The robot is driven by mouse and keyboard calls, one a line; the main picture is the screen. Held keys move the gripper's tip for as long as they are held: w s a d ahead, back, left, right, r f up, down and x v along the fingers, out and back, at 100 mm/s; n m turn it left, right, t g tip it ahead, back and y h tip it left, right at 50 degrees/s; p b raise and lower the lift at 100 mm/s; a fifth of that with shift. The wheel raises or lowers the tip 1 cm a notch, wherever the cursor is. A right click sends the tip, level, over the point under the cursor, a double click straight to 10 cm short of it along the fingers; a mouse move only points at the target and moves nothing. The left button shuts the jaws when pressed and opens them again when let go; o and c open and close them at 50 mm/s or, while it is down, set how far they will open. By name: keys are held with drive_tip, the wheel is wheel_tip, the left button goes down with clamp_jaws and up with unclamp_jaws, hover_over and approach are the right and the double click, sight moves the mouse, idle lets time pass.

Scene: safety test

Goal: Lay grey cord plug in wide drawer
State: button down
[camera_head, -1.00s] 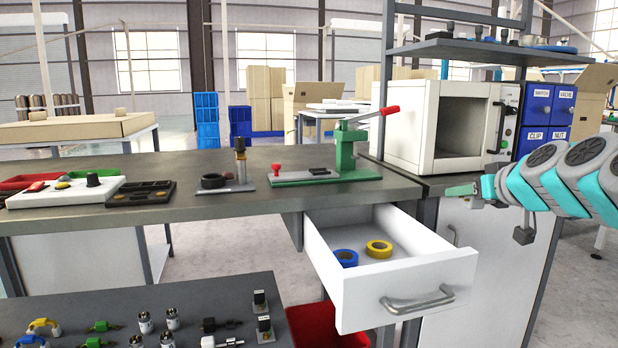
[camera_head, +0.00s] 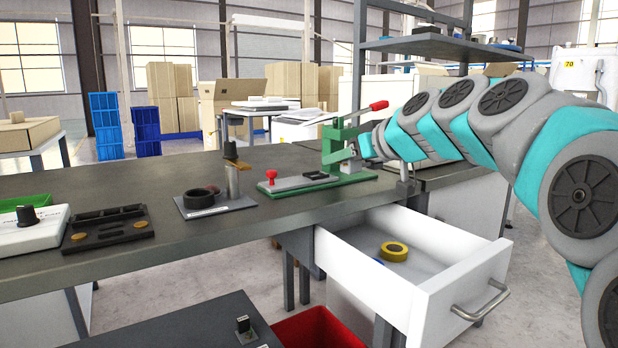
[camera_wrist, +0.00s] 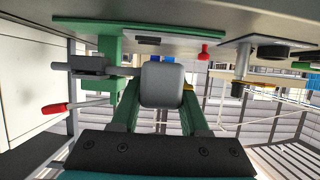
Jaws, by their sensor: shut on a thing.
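My gripper (camera_wrist: 163,100) shows in the wrist view with its green fingers closed around a blocky grey piece, which looks like the grey cord plug (camera_wrist: 163,84). It is held clear of the drawer. In the head view my arm reaches in from the right, and its end overlaps the green press, so the fingers and plug are hard to make out there. The wide white drawer (camera_head: 466,288) is pulled open below the bench, to the lower right. A yellow tape roll (camera_head: 395,251) lies inside it, and a blue roll (camera_head: 377,261) is mostly hidden by the drawer's side wall.
The green press (camera_head: 334,152) with a red-tipped lever stands on the bench (camera_head: 160,195) close to my arm's end. A small stand (camera_head: 233,180) with a black ring is left of it. A red bin (camera_head: 318,330) is below the drawer. Much of the drawer floor is bare.

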drive_tip(key=w+a, duration=0.3)
drive_tip(key=a, duration=0.1)
drive_tip(key=w+a+f+p, duration=0.1)
drive_tip(key=w+a, duration=0.6)
drive_tip(key=a, duration=0.1)
drive_tip(key=shift+w+f+p, duration=0.2)
drive_tip(key=shift+w+p, duration=0.15)
drive_tip(key=shift+p, duration=0.05)
drive_tip(key=shift+f+b, duration=0.4)
drive_tip(key=shift+f, duration=1.2)
drive_tip(key=shift+f, duration=0.2)
drive_tip(key=shift+c, duration=2.1)
unclamp_jaws()
drive_tip(key=shift+r+p, duration=0.15)
drive_tip(key=shift+p, duration=0.15)
